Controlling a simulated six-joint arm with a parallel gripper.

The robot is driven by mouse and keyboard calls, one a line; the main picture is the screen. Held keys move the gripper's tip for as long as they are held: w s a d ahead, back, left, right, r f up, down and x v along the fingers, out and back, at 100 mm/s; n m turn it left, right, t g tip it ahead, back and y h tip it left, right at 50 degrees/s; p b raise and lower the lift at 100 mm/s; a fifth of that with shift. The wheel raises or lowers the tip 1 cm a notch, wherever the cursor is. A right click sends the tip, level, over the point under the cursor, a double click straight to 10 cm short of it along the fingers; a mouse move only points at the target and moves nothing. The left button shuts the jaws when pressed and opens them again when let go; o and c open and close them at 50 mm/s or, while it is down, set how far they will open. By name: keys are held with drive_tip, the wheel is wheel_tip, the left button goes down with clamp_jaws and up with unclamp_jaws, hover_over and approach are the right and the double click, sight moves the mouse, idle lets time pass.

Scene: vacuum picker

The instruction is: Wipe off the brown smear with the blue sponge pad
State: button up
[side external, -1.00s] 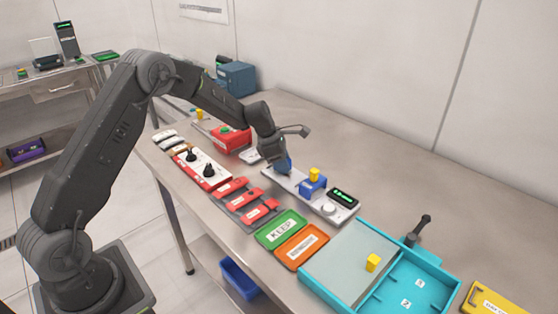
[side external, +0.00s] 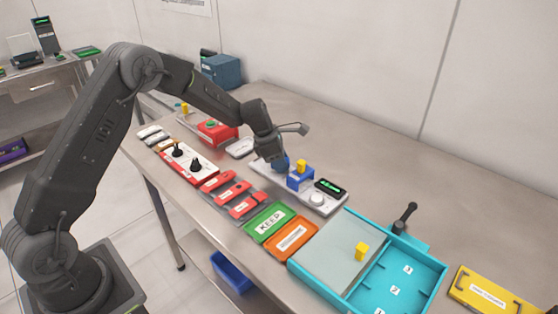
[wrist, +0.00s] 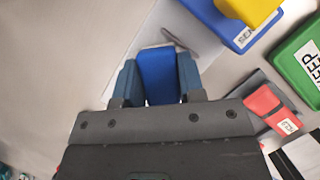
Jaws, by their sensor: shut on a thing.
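My gripper (wrist: 159,82) is shut on the blue sponge pad (wrist: 160,72), which sits upright between its two darker blue fingers in the wrist view. In the side view my gripper (side external: 280,165) is low over the left part of a white panel (side external: 262,168). A greyish-brown streak (wrist: 182,43), likely the brown smear, lies on the panel just beyond the pad's tip. The pad's end is close to it; I cannot tell whether they touch. In the side view my gripper hides the smear.
A blue block (side external: 298,183) with a yellow piece (side external: 301,166) stands on the panel, right of my gripper. A dark display (side external: 330,187) and white knob (side external: 316,199) are farther along. Green (side external: 268,221) and orange (side external: 291,239) trays lie in front. Bare table lies behind the panel.

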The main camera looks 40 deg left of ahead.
drive_tip(key=shift+a+f, duration=0.15)
drive_tip(key=shift+a, duration=1.5)
drive_tip(key=shift+a+f, duration=0.1)
drive_tip(key=shift+a, duration=1.5)
wheel_tip(320, 180, up, 2)
drive_tip(key=shift+a+r, duration=0.1)
drive_tip(key=shift+r, duration=0.15)
drive_tip(key=shift+c, duration=1)
drive_tip(key=shift+d+r, duration=0.2)
drive_tip(key=shift+r, duration=1.6)
wheel_tip(320, 180, up, 3)
drive_tip(key=shift+f, duration=0.1)
